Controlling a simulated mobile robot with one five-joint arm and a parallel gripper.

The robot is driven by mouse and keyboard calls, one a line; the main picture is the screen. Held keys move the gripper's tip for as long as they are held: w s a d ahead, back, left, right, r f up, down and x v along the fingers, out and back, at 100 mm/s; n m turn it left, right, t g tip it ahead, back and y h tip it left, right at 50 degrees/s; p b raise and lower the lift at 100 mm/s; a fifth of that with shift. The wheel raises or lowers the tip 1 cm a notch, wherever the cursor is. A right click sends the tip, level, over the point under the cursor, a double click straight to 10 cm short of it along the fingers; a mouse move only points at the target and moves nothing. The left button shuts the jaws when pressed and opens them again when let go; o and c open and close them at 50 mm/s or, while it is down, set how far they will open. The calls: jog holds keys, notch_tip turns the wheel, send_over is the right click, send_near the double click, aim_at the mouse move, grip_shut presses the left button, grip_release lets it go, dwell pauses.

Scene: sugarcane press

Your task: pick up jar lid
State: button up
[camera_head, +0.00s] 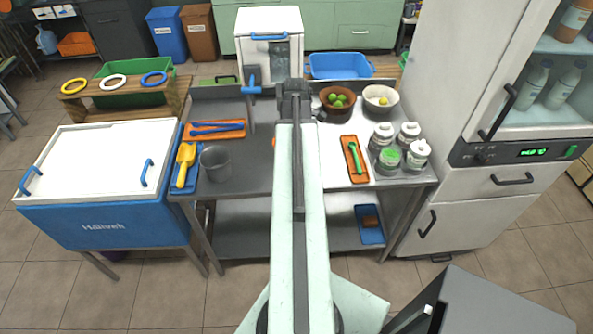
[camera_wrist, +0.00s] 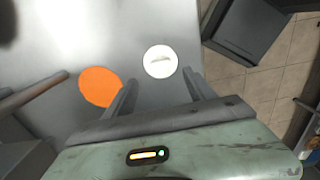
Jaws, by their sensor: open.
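A round white lid with a small raised handle (camera_wrist: 160,61) lies on the grey metal tabletop in the wrist view. In the head view I cannot make it out; my arm covers that part of the table. My gripper (camera_wrist: 160,78) is open and empty, its two fingers pointing toward the lid. The lid appears just beyond the fingertips, roughly centred between them. In the head view my gripper (camera_head: 295,88) is over the back of the table. A jar with green contents (camera_head: 389,158) stands among several glass jars at the table's right.
An orange disc (camera_wrist: 99,86) lies left of the lid, close to the left finger. The head view shows an orange tray with a green tool (camera_head: 355,160), a brown bowl (camera_head: 337,112), a pale bowl (camera_head: 380,104) and a grey bucket (camera_head: 215,165). A white press (camera_head: 270,45) stands behind.

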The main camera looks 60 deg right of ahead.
notch_tip(320, 180, down, 7)
jog(key=b, duration=0.6)
jog(key=shift+r, duration=0.15)
grip_shut()
